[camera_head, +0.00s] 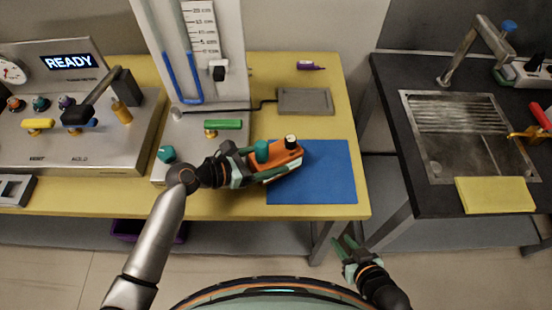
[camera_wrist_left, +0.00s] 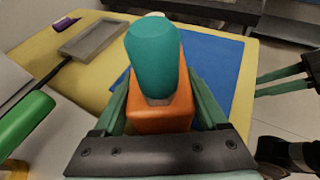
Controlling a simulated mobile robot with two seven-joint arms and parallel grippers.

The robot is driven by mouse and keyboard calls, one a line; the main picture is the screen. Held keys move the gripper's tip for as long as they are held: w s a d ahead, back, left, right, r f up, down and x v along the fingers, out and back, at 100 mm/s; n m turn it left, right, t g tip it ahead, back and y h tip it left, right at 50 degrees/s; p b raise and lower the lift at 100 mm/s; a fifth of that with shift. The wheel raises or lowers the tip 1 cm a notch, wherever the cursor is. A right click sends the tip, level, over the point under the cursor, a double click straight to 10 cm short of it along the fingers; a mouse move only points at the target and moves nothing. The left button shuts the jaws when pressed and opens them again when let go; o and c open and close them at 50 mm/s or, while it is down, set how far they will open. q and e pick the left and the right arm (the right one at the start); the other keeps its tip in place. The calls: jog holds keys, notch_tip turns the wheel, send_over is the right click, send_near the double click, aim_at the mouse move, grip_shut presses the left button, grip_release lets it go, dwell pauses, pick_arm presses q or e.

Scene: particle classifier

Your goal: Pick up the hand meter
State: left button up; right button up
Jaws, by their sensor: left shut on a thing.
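The hand meter (camera_head: 285,158) is an orange device with a teal knob and a dark, white-topped cap. It shows over the left part of the blue mat (camera_head: 325,180); I cannot tell whether it touches the mat. My left gripper (camera_head: 262,165) is shut on its body. In the left wrist view, the orange body of the hand meter (camera_wrist_left: 162,108) sits between the two green fingers, its teal knob facing the camera. My right gripper (camera_head: 347,246) is open and empty, in front of the table's right edge.
A grey tray (camera_head: 305,101) and a purple bottle (camera_head: 311,66) lie behind the mat. A column stand with a green handle (camera_head: 223,124) and a READY panel machine (camera_head: 70,120) stand left. A dark counter with a sink (camera_head: 462,135) and yellow cloth (camera_head: 495,195) is right, across a gap.

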pick_arm(q)
grip_shut()
jog(key=shift+r, duration=0.1)
pick_arm(e)
jog(key=shift+r, duration=0.1)
